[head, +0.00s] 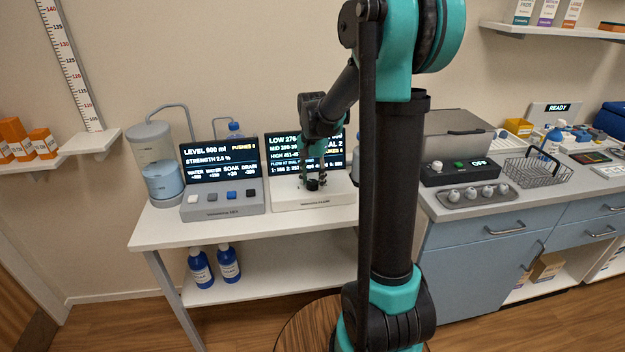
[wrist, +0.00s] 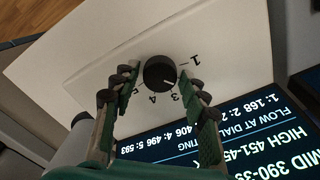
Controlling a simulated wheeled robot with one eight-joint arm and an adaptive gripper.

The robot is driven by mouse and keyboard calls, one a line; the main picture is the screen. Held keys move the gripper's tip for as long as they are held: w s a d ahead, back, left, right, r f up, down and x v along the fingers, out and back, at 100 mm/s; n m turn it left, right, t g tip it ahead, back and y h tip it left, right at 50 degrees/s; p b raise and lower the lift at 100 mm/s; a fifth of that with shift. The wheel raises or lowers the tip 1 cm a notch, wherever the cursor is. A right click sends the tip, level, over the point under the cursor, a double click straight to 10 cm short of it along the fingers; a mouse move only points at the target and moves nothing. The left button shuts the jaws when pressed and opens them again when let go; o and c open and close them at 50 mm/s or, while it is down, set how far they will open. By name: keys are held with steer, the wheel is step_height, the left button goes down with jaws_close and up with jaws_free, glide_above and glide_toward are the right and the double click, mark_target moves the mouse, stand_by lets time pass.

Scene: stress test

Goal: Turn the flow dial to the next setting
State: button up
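The flow dial (wrist: 160,72) is a round black knob on a white panel, with printed numbers around it in the wrist view. 1, 3, 4 and 5 are readable; the place of 2 is behind my right-hand finger. A short white pointer line on the knob faces the lower right, towards the 2–3 side; the exact setting is unclear. My gripper (wrist: 156,86) is open, its fingers on either side of the dial. A gap shows at the left; contact at the right cannot be told. In the head view my gripper (head: 314,178) points down over the dial (head: 313,185).
The flow unit's screen (head: 283,150) stands right behind the dial, partly hidden by my arm. A grey unit with several buttons (head: 222,202) and a water tank (head: 160,160) stand to the left. A switch box (head: 459,169) stands to the right.

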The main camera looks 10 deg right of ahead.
steer(key=c, duration=0.7)
steer(key=shift+c, duration=0.2)
steer(key=shift+n, duration=0.3)
steer(key=n, duration=0.3)
steer(key=shift+n, duration=2.2)
steer(key=o, duration=1.1)
steer(key=shift+o, duration=0.2)
steer(key=shift+r, duration=0.1)
